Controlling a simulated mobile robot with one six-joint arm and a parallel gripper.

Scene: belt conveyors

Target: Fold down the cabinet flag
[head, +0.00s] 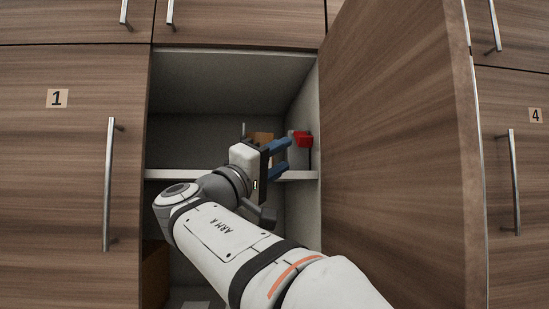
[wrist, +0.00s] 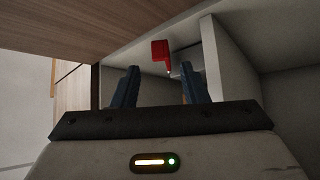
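The cabinet (head: 315,110) stands open in front of me. A small red flag (head: 303,139) sits at the right inner side of the cabinet, just above the middle shelf. My gripper (head: 285,155) is inside the opening, with its blue fingers pointing right toward the flag. In the wrist view the red flag (wrist: 160,50) appears beyond the fingertips, between them and slightly to the left. My gripper's fingers (wrist: 157,72) are apart with nothing between them. The fingers look apart from the flag. The flag's mount is partly hard to make out.
The open wooden door (head: 400,150) stands to the right of the opening. A shelf (head: 298,176) crosses the cabinet near my gripper. A brown box (head: 262,138) is behind my gripper, and another brown box (head: 155,272) is low on the left. Closed door 1 (head: 60,180) is at left.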

